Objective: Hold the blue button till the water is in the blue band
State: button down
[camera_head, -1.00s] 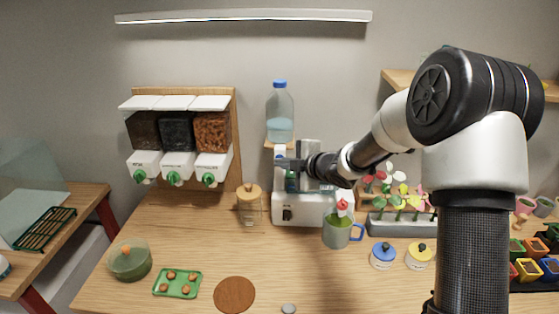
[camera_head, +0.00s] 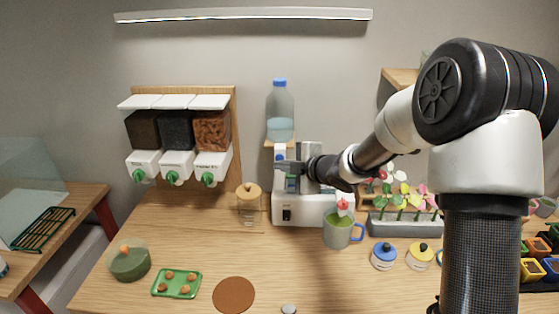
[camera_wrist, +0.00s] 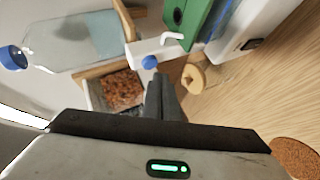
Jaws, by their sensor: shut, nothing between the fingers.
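The white dispenser (camera_head: 298,211) stands at the back of the table, with a bottle (camera_head: 280,112) of pale blue water and a blue cap above it. The blue button (camera_wrist: 149,62) is a small round knob on a white part in the wrist view. My gripper (camera_head: 284,166) is shut and empty at the dispenser's upper front. In the wrist view its fingertips (camera_wrist: 157,80) are right beside the button; I cannot tell whether they touch it. A green panel (camera_wrist: 198,22) with a blue strip shows beside them. The water level against a blue band cannot be read.
A mug (camera_head: 337,232) with green contents stands in front of the dispenser. Flowers (camera_head: 403,202) and two lidded pots (camera_head: 384,256) are to the right. The front middle table is mostly clear.

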jog(key=s+b, duration=0.2)
jog(key=s, duration=0.3)
dwell(0.3)
jog(key=shift+r, duration=0.1)
